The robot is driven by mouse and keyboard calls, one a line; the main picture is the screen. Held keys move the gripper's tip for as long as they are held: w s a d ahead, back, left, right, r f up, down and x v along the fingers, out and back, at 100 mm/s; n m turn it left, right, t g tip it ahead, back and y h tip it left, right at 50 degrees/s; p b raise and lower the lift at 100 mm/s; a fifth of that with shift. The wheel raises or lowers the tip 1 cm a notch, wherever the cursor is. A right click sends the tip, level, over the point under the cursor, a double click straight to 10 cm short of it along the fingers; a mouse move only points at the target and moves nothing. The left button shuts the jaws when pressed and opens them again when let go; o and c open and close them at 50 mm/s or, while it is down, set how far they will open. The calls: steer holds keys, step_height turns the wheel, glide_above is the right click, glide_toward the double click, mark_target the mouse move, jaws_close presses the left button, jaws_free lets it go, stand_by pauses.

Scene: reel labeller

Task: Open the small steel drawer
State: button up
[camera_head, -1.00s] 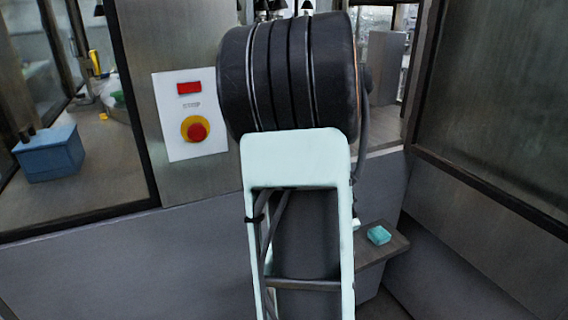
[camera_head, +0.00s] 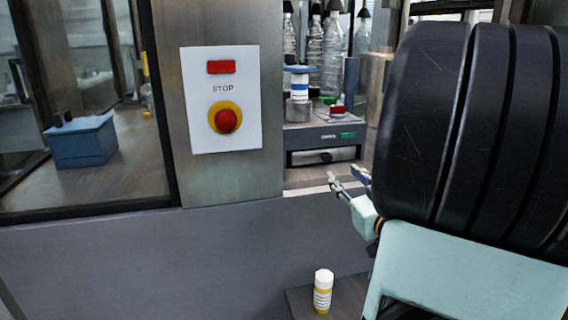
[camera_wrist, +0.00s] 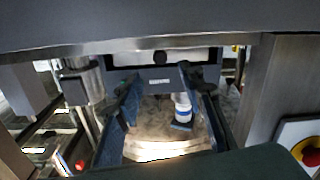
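The small steel drawer (camera_head: 322,156) is a pale metal front low in the grey labeller base, beside the stop panel in the head view. It looks shut. In the wrist view, which appears upside down, the drawer front (camera_wrist: 135,59) is near the top with a dark round knob (camera_wrist: 160,57). My gripper (camera_head: 348,178) is in front of the base, to the lower right of the drawer in the head view. Its fingers are apart and empty. In the wrist view my gripper (camera_wrist: 158,76) has one finger on each side of the knob's line; contact cannot be told.
A stop panel (camera_head: 243,135) with a red button is on the steel post left of the drawer. A white-and-yellow tube (camera_head: 322,291) stands on a low shelf. My arm hides the right side.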

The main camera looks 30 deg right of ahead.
mark_target(329, 160)
steer(key=b+x, duration=0.1)
steer(key=x, duration=0.8)
steer(key=shift+w+d, duration=0.1)
steer(key=shift+w, duration=0.1)
jaws_close()
